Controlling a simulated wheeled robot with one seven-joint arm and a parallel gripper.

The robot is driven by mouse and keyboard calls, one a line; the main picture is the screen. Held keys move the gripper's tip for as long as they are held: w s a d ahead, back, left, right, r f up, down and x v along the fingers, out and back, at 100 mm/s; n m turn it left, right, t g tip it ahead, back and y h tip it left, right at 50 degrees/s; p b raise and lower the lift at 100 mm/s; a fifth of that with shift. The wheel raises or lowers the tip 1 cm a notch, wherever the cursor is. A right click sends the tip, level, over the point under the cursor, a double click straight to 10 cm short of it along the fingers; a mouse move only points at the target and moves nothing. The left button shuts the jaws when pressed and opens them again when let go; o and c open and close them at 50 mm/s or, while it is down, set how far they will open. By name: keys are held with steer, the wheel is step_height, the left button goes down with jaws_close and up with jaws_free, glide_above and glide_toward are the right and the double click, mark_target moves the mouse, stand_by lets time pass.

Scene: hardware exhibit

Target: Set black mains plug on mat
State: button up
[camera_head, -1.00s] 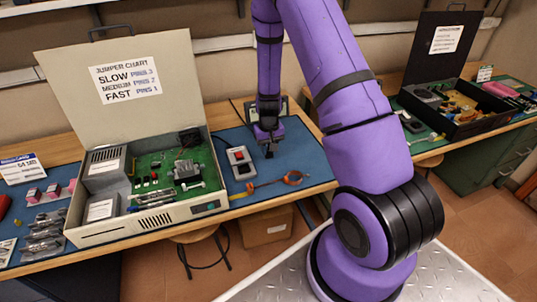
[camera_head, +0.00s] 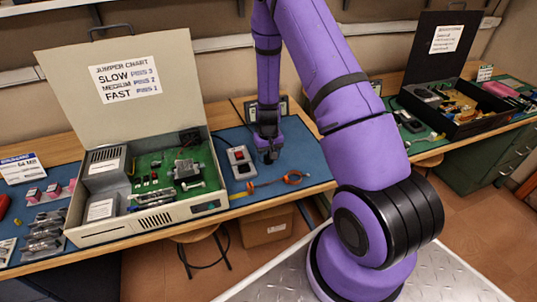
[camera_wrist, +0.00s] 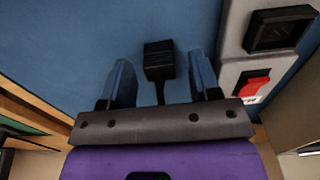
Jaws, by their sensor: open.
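The black mains plug (camera_wrist: 158,62) shows in the wrist view against the blue mat (camera_wrist: 90,35), with a short dark cord running back under my gripper. My gripper (camera_wrist: 160,68) is open, with one finger on each side of the plug and a visible gap to both. I cannot tell how high the fingers are above the mat. In the head view my gripper (camera_head: 270,155) points down over the blue mat (camera_head: 285,165), and the plug cannot be made out there.
A grey box with a red switch and black socket (camera_wrist: 258,78) lies close right of my gripper in the wrist view.

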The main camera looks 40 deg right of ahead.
step_height(320, 180, up, 13)
step_height(320, 180, up, 12)
steer(key=r+t, duration=0.1)
glide_above(268, 156)
steer(key=s+a, duration=0.2)
steer(key=a, duration=0.2)
steer(key=s+a+r+n+t, duration=0.15)
steer(key=s+a+r, duration=0.35)
steer(key=r, duration=0.5)
steer(key=s+a+r+n+t, duration=0.1)
steer(key=s+r, duration=0.4)
steer(key=s, duration=0.5)
steer(key=s+a+r+t, duration=0.1)
steer(key=s+a+r, duration=0.2)
steer(key=s+r, duration=0.3)
steer(key=s, duration=0.4)
steer(key=shift+s+n+t, duration=0.3)
steer(key=shift+n+t, duration=0.05)
